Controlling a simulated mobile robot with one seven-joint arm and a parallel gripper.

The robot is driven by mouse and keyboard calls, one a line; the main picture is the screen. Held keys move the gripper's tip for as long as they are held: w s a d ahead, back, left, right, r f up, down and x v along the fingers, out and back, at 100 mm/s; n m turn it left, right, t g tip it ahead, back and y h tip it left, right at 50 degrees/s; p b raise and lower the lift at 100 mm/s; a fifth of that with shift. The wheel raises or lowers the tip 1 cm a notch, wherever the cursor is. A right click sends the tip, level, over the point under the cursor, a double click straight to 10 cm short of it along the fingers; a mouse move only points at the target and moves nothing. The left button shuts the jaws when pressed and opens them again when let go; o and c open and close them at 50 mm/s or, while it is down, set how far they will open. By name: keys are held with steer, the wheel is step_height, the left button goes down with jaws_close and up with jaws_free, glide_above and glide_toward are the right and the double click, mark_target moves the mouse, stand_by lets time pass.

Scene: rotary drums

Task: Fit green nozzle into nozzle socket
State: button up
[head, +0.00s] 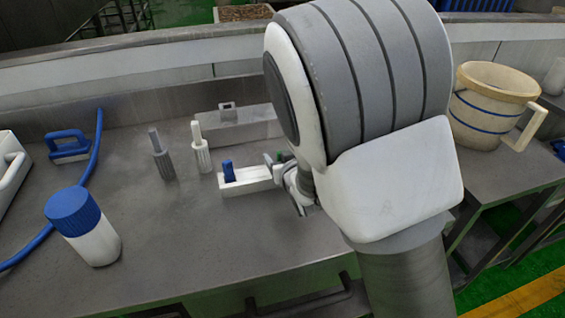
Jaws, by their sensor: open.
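My gripper (274,165) is at the right end of a small white tray (245,188), mostly hidden by my own arm. Its jaws are open. A small patch of green (284,156) shows right beside the gripper, which may be the green nozzle; most of it is hidden, and I cannot tell whether it touches the jaws. A blue nozzle-like piece (228,170) stands at the tray's left end. I cannot make out for sure which part is the nozzle socket.
A white spray-like piece (201,155) and a grey one (162,162) stand left of the tray. A grey block (237,128) lies behind it. A blue-capped bottle (92,240), a blue hose (94,165) and a blue-handled tool (68,148) are at left. A cream bucket (490,115) stands at right.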

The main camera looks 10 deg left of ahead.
steer(key=shift+x, duration=0.95)
jaws_close()
